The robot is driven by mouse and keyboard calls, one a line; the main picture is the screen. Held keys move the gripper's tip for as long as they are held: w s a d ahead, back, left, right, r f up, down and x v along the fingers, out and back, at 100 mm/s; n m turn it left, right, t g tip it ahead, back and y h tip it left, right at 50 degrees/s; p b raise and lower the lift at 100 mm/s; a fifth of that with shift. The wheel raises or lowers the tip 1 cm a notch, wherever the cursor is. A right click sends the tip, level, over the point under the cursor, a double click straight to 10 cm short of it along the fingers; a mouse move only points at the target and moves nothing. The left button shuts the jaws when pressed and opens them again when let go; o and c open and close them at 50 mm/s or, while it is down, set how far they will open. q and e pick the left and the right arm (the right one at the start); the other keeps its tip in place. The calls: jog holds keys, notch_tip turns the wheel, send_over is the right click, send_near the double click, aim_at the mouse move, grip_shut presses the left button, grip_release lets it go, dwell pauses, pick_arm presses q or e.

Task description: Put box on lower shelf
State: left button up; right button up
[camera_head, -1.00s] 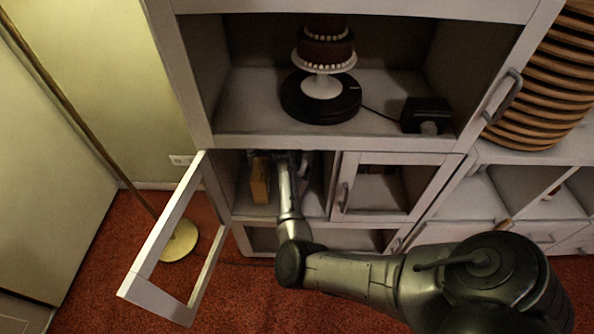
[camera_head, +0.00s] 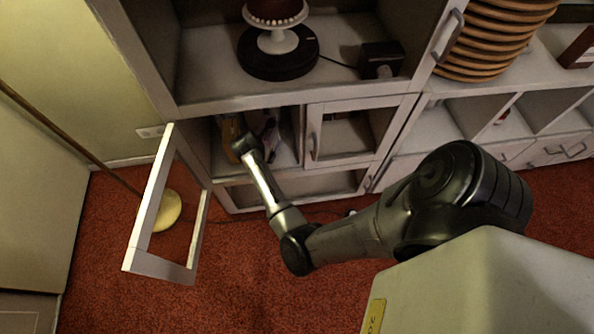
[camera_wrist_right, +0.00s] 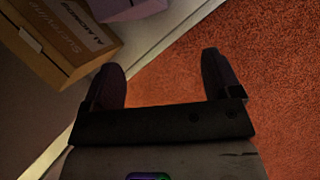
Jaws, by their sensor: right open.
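An orange-brown box (camera_head: 231,128) with a printed label stands at the left inside the open-door cabinet compartment, partly hidden by my right arm. It also shows at the upper left of the right wrist view (camera_wrist_right: 48,42). My right gripper (camera_wrist_right: 165,72) is open and empty, with its fingers apart from the box, over the shelf edge and red carpet. In the head view the right gripper's end (camera_head: 244,146) is at the compartment's front, its fingers not clear. The lower shelf space (camera_head: 310,188) below looks empty. My left gripper is not in view.
A pale purple box (camera_wrist_right: 128,8) is beside the orange-brown one. The glass door (camera_head: 150,215) hangs open at left; the neighbouring door (camera_head: 313,143) is shut. A cake stand on a black turntable (camera_head: 278,60) is above. A lamp base (camera_head: 168,210) stands behind the open door.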

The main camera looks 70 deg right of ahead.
jog(key=s+a+r+m+t, duration=0.2)
jog(key=s+a+r+m, duration=0.15)
jog(key=s+m, duration=0.45)
jog(key=s+a+r+m+y, duration=0.2)
jog(key=s+a+m, duration=0.1)
jog(key=s+a, duration=0.5)
jog(key=s+a+r+m+y, duration=0.2)
jog(key=s+a, duration=0.6)
jog(key=a, duration=0.4)
jog(key=shift+s+r+m+t+y, duration=0.15)
jog(key=shift+s+m+t+y, duration=0.35)
jog(key=shift+m, duration=0.7)
jog(key=shift+w, duration=0.15)
